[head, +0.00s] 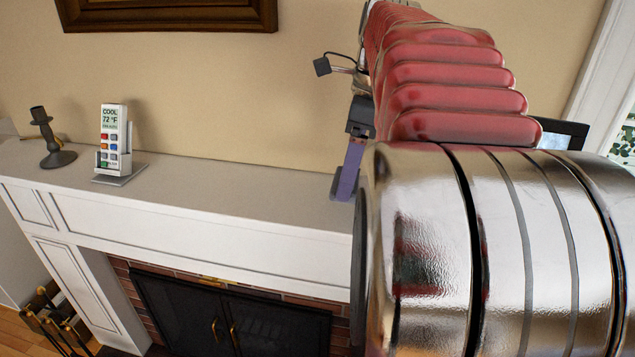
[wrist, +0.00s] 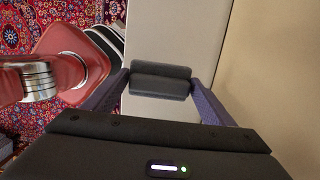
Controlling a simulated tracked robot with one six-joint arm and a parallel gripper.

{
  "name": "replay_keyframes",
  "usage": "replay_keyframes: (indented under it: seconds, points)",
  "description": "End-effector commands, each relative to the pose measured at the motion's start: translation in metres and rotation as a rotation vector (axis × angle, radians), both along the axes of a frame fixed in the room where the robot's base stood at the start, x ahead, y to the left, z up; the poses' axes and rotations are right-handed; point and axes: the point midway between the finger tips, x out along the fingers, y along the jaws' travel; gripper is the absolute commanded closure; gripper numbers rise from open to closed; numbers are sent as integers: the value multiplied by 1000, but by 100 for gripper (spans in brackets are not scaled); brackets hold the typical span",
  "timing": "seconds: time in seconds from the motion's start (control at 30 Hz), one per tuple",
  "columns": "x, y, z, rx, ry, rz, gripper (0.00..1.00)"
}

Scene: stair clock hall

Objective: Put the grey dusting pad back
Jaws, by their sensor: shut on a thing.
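The grey dusting pad (wrist: 160,80) is a dark, rounded bar in the wrist view, held between the two purple-blue fingers of my gripper (wrist: 160,84). The pad is over the pale mantel shelf (wrist: 180,35). In the head view my gripper (head: 346,180) is at the mantel shelf (head: 230,185), right of the middle. One finger shows, with a small dark grey part of the pad (head: 337,187) beside its tip. My arm hides the rest of the gripper. I cannot tell whether the pad touches the shelf.
A dark candlestick (head: 53,140) and a white remote in a stand (head: 113,140) are on the left of the shelf. A dark screen (head: 562,135) shows behind my arm. A fireplace (head: 230,310) is below. The shelf between the remote and my gripper is clear.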

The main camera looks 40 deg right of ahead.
Motion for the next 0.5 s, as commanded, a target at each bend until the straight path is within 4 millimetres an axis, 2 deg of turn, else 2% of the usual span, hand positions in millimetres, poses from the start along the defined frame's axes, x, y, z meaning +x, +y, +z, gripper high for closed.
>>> replay_keyframes:
  seconds: [0.13,0.33,0.5]
  points:
    - [0,1,-9,2,1,0,43]
    - [0,1,-35,2,1,0,43]
    - [0,1,-41,0,0,1,43]
